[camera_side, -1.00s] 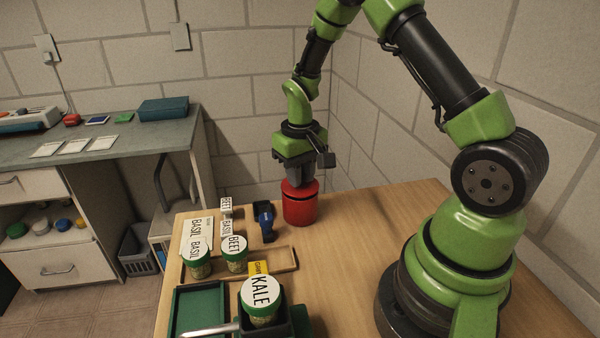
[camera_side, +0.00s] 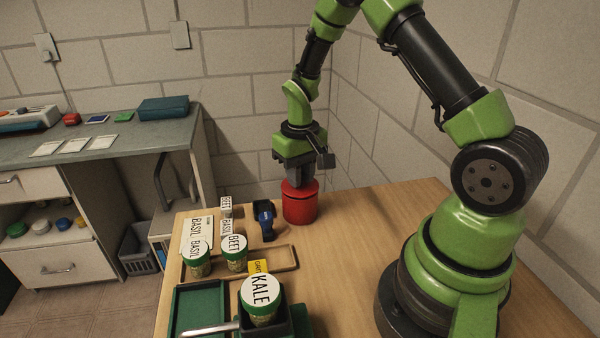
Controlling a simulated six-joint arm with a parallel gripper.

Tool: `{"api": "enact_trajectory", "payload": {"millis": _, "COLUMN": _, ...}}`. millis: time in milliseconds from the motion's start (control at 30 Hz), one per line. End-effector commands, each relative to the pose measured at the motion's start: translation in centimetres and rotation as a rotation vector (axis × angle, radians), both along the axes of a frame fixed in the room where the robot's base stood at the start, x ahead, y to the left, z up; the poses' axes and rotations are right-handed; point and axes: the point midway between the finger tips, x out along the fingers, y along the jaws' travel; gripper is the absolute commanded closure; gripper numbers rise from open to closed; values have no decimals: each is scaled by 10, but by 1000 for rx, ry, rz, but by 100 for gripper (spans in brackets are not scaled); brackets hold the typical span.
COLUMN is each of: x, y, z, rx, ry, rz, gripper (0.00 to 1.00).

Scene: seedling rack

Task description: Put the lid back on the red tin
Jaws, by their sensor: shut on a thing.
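The red tin (camera_side: 300,209) stands upright on the wooden table, near its far edge. My gripper (camera_side: 299,180) points straight down over the tin and is shut on the red lid (camera_side: 301,187). The lid sits level at the top of the tin, lined up with it. Only a thin dark line shows between lid and tin, and I cannot tell whether the lid is fully seated. The fingertips are partly hidden against the lid.
A blue and black tool (camera_side: 264,220) lies just left of the tin. Jars labelled BASIL (camera_side: 196,258), BEET (camera_side: 235,253) and KALE (camera_side: 260,299) stand nearer, by a green tray (camera_side: 197,310). The table right of the tin is clear.

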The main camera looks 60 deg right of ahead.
Motion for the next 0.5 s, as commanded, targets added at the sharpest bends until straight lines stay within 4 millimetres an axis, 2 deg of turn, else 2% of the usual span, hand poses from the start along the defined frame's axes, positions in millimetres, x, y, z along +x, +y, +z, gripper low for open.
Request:
{"api": "enact_trajectory", "payload": {"millis": 400, "x": 0, "y": 0, "z": 0, "rx": 0, "ry": 0, "rz": 0, "gripper": 100}}
{"api": "enact_trajectory", "payload": {"millis": 433, "x": 0, "y": 0, "z": 0, "rx": 0, "ry": 0, "rz": 0, "gripper": 75}}
{"api": "enact_trajectory", "payload": {"millis": 500, "x": 0, "y": 0, "z": 0, "rx": 0, "ry": 0, "rz": 0, "gripper": 59}}
